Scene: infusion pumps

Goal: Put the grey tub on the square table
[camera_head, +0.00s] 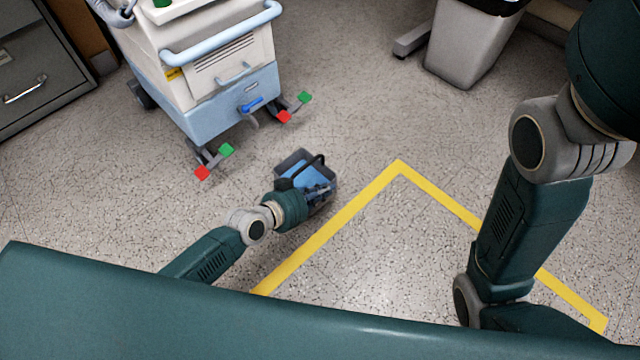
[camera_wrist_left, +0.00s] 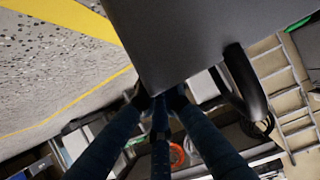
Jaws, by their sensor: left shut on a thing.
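The grey tub (camera_head: 283,166) is near the middle of the head view. It is open-topped, with a blue inside and a dark curved handle. My left gripper (camera_head: 322,191) is shut on the tub at its near side. In the left wrist view the tub's grey wall (camera_wrist_left: 190,35) fills the upper middle, right by the fingertips of my left gripper (camera_wrist_left: 160,98). I cannot tell how high the tub is above the floor. My right arm shows at the right of the head view, but its gripper is out of view. I see no square table.
A white and blue wheeled cart (camera_head: 225,95) stands beyond the tub, with red and green marks on its feet. A grey bin (camera_head: 470,45) stands at the back right and a drawer cabinet (camera_head: 35,70) at the left. Yellow tape (camera_head: 345,213) marks clear floor.

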